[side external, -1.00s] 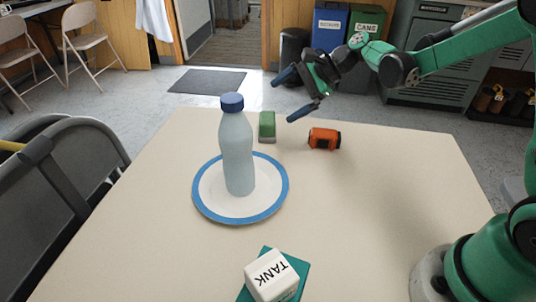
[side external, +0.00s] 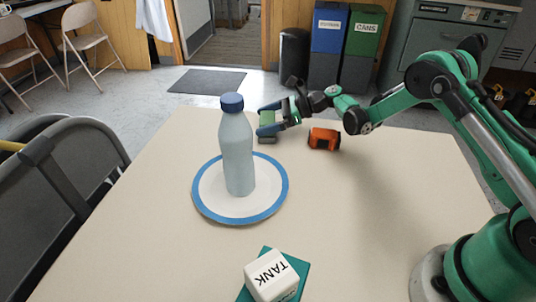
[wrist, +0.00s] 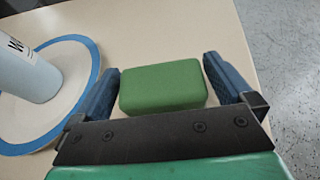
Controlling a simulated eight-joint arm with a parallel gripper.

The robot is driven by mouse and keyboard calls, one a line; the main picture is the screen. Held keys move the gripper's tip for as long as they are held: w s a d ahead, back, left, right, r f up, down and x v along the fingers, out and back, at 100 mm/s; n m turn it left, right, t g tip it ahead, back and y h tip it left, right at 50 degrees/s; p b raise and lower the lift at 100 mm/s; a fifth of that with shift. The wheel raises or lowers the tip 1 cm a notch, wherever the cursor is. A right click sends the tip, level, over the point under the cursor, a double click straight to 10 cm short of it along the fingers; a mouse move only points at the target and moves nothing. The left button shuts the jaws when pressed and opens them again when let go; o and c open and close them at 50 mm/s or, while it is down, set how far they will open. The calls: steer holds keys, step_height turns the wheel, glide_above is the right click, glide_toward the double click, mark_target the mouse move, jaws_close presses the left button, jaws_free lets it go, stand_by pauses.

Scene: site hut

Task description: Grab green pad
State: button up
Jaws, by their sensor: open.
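The green pad (side external: 267,117) lies at the far edge of the table, behind and to the right of the bottle. In the wrist view the green pad (wrist: 163,88) is a rounded block between my two blue fingers. My gripper (side external: 270,121) is open, with a finger on either side of the pad; it also shows in the wrist view (wrist: 161,68). A gap shows at the right finger, while the left finger is close to the pad's side. The fingers partly hide the pad in the side view.
A blue-capped bottle (side external: 237,155) stands on a blue-rimmed plate (side external: 212,207) left of the pad. An orange device (side external: 324,139) lies close to the right of my gripper. A white TANK block (side external: 271,276) rests on a teal mat (side external: 297,268) in front. The table's right side is clear.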

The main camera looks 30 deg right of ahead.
steer(key=c, duration=1)
steer(key=shift+r, duration=0.1)
